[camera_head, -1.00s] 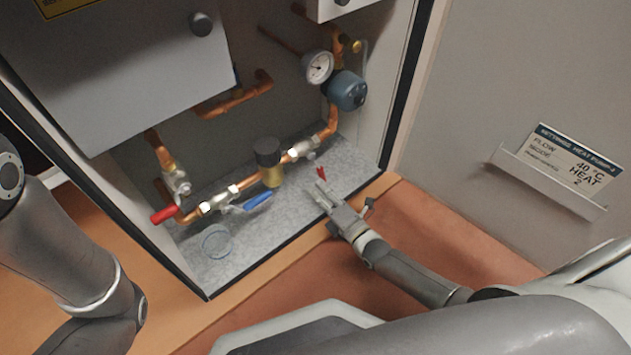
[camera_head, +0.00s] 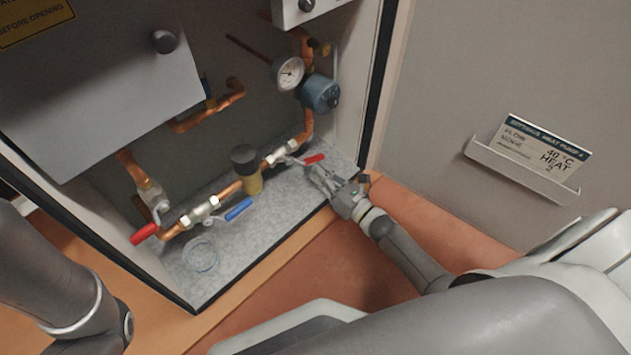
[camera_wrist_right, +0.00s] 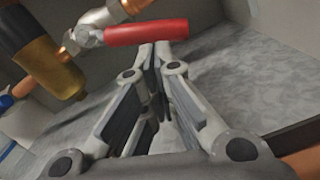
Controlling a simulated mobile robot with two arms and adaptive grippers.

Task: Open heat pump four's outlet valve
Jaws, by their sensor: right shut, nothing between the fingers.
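My right gripper (camera_head: 318,175) is shut and empty, low at the front right of the open cabinet. Beside its fingertips is the red lever (camera_head: 314,160) of the right-hand valve (camera_head: 280,154) on the copper pipe. In the right wrist view the red lever (camera_wrist_right: 146,32) lies crosswise just beyond the shut fingertips (camera_wrist_right: 160,48); I cannot tell whether they touch. The lever points right, at an angle to the pipe. The card (camera_head: 543,150) on the right reads settings heat pump 4. My left arm shows at left, but its gripper is out of view.
A brass fitting with a black cap (camera_head: 246,168) stands left of the valve. A blue lever (camera_head: 239,209) and another red lever (camera_head: 145,233) are further left. A gauge (camera_head: 289,74) and blue-grey pump (camera_head: 320,93) are above. The cabinet's right wall (camera_head: 376,90) stands close to my gripper.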

